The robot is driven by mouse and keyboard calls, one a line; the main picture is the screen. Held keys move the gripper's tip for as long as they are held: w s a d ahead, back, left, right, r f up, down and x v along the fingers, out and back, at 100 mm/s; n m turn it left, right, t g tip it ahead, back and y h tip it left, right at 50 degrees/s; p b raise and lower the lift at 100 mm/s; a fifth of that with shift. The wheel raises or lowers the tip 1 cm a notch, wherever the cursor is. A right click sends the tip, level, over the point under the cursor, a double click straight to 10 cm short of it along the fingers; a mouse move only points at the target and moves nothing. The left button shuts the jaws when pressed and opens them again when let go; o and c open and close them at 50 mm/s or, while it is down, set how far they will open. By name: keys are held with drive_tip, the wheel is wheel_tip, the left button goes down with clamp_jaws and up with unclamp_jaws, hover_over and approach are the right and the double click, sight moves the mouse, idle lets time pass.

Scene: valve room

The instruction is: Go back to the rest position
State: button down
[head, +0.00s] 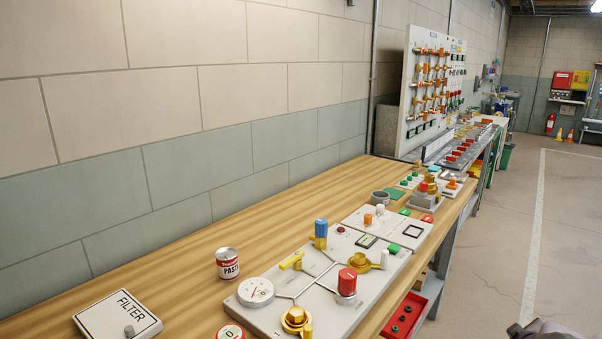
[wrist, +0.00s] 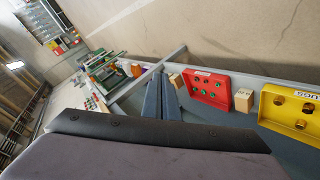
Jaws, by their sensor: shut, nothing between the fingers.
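My gripper (wrist: 161,88) shows in the wrist view as two dark blue-grey fingers side by side, shut with nothing between them. It points past a shelf below bench height and touches nothing that I can see. In the head view the fingers are not in view; only a dark rounded piece, likely part of my arm, shows at the bottom right edge. The wooden bench (head: 180,265) carries a grey valve panel (head: 375,290) with a red knob (head: 347,281), a blue-handled valve (head: 321,233) and a dial gauge (head: 255,292).
A paste can (head: 228,264) and a FILTER box (head: 118,318) stand on the bench. A red tray (wrist: 207,88) and a yellow tray (wrist: 292,107) lie beside wooden blocks (wrist: 243,99). A tall valve board (head: 433,85) stands farther back. The floor at right (head: 565,220) is clear.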

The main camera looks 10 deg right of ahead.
drive_tip(key=s+a+f+m+g+y, duration=0.1)
drive_tip(key=s+a+f+m+g, duration=0.35)
drive_tip(key=s, duration=0.45)
drive_tip(key=s+a+f+m+g+y, duration=0.2)
drive_tip(key=s+a+f+m+g, duration=0.25)
drive_tip(key=s, duration=0.45)
drive_tip(key=s+a+r+g+y, duration=0.15)
drive_tip(key=s+a, duration=0.35)
drive_tip(key=a, duration=0.6)
drive_tip(key=s+a+r+g+y, duration=0.15)
drive_tip(key=s+a, duration=0.35)
drive_tip(key=a, duration=0.6)
drive_tip(key=s+a+r+y, duration=0.15)
drive_tip(key=a+r, duration=0.25)
drive_tip(key=a, duration=0.8)
drive_tip(key=w+a+r+n+t+h, duration=0.1)
drive_tip(key=w+a+r+n+t, duration=0.3)
drive_tip(key=a, duration=0.3)
wheel_tip(320, 180, up, 18)
drive_tip(key=n+g+p, duration=0.1)
drive_tip(key=p, duration=1.6)
drive_tip(key=shift+r, duration=0.25)
drive_tip(key=shift+n, duration=0.3)
